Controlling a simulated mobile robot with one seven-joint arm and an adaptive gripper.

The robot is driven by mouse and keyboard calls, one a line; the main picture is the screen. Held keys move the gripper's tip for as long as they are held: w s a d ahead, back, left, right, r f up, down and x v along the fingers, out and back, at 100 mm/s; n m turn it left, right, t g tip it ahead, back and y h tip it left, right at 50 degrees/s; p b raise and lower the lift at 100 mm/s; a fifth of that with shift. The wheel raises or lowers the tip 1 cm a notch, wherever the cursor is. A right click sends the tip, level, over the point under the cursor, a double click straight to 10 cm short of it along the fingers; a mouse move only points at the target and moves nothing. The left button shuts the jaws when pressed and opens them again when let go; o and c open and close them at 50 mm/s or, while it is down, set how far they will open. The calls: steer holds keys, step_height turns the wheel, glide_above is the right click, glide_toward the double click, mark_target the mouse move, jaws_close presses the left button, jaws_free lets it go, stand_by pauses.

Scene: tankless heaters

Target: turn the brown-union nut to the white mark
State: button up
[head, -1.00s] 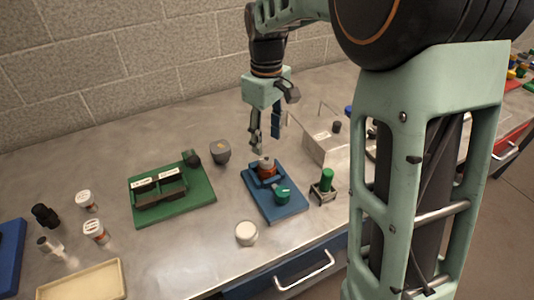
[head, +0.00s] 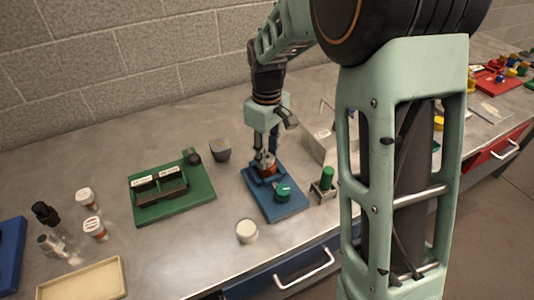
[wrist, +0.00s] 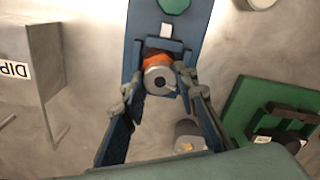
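The brown union nut (head: 267,168) sits in a blue holder on the blue board (head: 290,211). In the wrist view its orange-brown body (wrist: 153,57) shows behind a grey round end with a dark hole. A small white mark (wrist: 167,30) lies on the board between the nut and a green round part (wrist: 174,5). My gripper (head: 266,156) points down at the nut. In the wrist view its open fingers (wrist: 157,82) stand on either side of the grey end. The right finger looks close to it; I cannot tell whether it touches.
A green board with dark blocks (head: 205,196) lies to the left, with a grey knob-like object (head: 220,150) behind. A light box (head: 319,142) and a green-topped fitting (head: 326,180) stand close on the right. A white round jar (head: 246,231) stands in front.

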steer(key=c, duration=0.4)
steer(key=shift+m, duration=0.3)
steer(key=m, duration=1)
steer(key=shift+m+p, duration=0.35)
steer(key=shift+m, duration=2.15)
steer(key=o, duration=1.1)
